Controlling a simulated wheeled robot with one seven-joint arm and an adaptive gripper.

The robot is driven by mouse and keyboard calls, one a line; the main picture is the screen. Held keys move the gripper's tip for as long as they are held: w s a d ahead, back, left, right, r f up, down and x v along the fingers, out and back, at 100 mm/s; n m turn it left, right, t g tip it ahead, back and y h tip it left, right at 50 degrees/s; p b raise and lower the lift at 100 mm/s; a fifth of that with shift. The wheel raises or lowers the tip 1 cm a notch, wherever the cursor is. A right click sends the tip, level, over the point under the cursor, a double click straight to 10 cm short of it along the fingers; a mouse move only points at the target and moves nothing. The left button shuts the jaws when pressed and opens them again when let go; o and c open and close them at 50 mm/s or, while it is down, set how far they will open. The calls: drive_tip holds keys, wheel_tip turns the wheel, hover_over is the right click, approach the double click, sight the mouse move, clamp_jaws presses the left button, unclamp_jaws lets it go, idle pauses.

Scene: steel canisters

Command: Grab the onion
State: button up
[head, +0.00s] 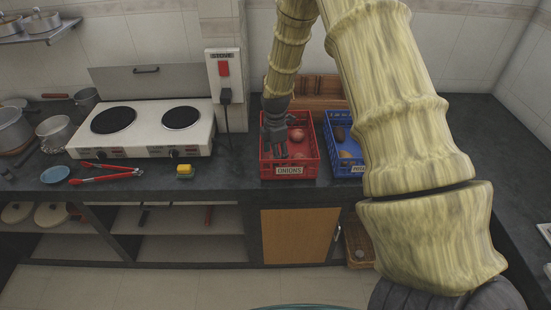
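A red crate (310,172) labelled "ONIONS" stands on the dark counter. A reddish onion (297,134) lies inside it toward the back right. Another reddish round shape (298,156) shows low in the crate near the front, small and partly hidden. My gripper (277,151) points down into the left part of the crate, left of the back onion. Its dark fingers are small against the dark crate interior. I cannot tell whether they are open or shut, or whether they touch anything.
A blue crate (350,170) with brown produce stands right of the red one. My arm covers part of the right side.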

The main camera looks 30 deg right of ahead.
drive_tip(key=shift+f, duration=1.2)
drive_tip(key=shift+s, duration=0.1)
drive_tip(key=c, duration=0.9)
drive_tip(key=shift+o, duration=0.2)
drive_tip(key=shift+r, duration=0.1)
